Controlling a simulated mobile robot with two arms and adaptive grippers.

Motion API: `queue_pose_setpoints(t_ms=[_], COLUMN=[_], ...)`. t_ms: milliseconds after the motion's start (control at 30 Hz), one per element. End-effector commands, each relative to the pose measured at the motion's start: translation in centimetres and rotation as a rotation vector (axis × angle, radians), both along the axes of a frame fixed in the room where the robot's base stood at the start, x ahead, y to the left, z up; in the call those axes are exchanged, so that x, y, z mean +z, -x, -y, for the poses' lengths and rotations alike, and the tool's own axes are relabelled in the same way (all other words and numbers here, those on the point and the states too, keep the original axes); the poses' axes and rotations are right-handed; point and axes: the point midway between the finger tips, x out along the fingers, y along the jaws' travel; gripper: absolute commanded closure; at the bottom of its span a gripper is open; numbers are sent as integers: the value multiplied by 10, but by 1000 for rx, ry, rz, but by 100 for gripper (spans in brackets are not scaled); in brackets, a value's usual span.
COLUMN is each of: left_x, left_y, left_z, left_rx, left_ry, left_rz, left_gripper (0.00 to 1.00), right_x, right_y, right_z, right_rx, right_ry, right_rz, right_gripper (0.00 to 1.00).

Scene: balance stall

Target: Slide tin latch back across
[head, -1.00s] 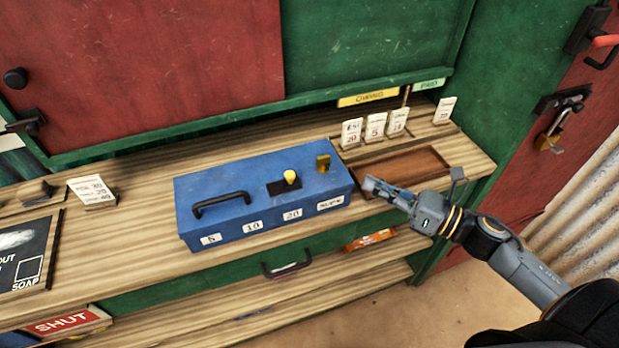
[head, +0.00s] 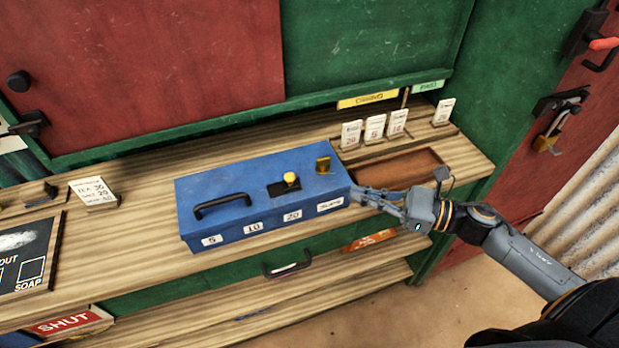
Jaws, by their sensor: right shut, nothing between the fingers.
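The blue tin (head: 235,188) sits shut on the wooden counter, with a black handle (head: 222,205) on its lid and number labels along its front. A yellow knob (head: 290,179) stands on a dark plate on the lid, likely the latch. A brass piece (head: 323,164) stands near the lid's right back edge. My right gripper (head: 356,194) is shut and empty, its tips at the tin's right end; I cannot tell whether they touch it. My left gripper is not in view.
A shallow brown wooden tray (head: 430,155) lies behind my right gripper, with several white price cards (head: 375,127) behind it. A chalkboard (head: 30,255) lies at the left. A drawer handle (head: 287,265) juts out below the counter.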

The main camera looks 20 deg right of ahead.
Motion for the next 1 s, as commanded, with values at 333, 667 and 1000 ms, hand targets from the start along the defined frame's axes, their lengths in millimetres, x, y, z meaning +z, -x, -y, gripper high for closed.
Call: queue_pose_setpoints(t_ms=[333,667,1000], left_x=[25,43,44], left_y=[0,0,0], left_z=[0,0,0], left_rx=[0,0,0], left_ry=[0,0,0], left_rz=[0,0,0], left_gripper=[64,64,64], right_x=[6,3,0], right_y=[-39,-63,-66], right_z=[-50,-84,-89], right_rx=[-2,-2,-2], right_ry=[-4,-3,-1], right_rz=[3,0,-2], right_gripper=[100,100,100])
